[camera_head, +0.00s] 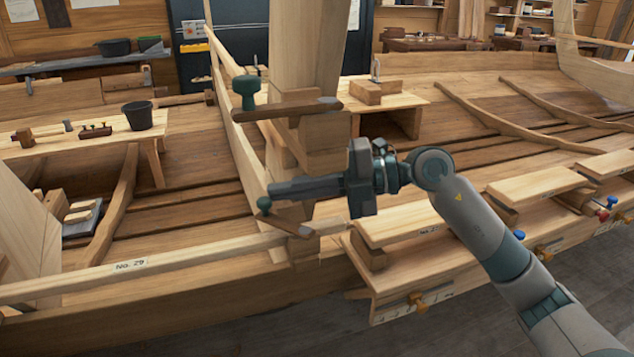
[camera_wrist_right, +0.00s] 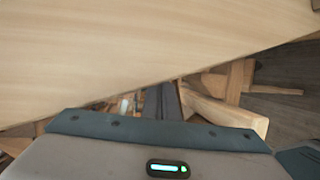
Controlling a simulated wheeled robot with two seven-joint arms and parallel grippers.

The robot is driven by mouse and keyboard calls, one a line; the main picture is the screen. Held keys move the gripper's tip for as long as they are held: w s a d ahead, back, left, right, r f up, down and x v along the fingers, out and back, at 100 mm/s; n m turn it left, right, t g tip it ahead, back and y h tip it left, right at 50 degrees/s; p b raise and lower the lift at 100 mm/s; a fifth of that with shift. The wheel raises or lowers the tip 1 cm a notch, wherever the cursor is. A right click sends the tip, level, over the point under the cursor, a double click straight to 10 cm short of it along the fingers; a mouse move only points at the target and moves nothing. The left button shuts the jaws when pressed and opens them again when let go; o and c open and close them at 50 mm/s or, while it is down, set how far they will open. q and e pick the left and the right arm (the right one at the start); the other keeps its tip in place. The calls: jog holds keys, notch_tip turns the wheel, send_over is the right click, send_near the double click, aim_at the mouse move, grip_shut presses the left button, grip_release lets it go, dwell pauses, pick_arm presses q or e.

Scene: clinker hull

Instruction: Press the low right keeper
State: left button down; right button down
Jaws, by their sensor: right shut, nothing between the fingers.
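A low wooden keeper bar (camera_head: 285,226) with a dark green knob (camera_head: 263,204) sits on the lower part of the upright wooden post, just above the long rail. A similar upper bar (camera_head: 290,109) with a larger green knob (camera_head: 245,88) is higher on the same post. My right gripper (camera_head: 272,190) reaches in from the right, pointing left, with its tips just above the low green knob; I cannot tell if they touch. It is shut and empty. In the right wrist view its dark fingers (camera_wrist_right: 163,101) show below a broad pale board. My left gripper is out of view.
The post (camera_head: 305,50) rises behind my gripper. A rail labelled "No. 29" (camera_head: 130,266) crosses below left. Pale bench boards (camera_head: 405,222) lie under my right arm. A side bench holds a black bucket (camera_head: 138,115). The broad board (camera_wrist_right: 120,50) fills the upper wrist view.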

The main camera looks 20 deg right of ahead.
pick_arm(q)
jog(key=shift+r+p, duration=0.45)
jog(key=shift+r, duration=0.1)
pick_arm(e)
jog(key=shift+s+a, duration=0.25)
jog(key=shift+a, duration=0.45)
jog(key=shift+d, duration=0.1)
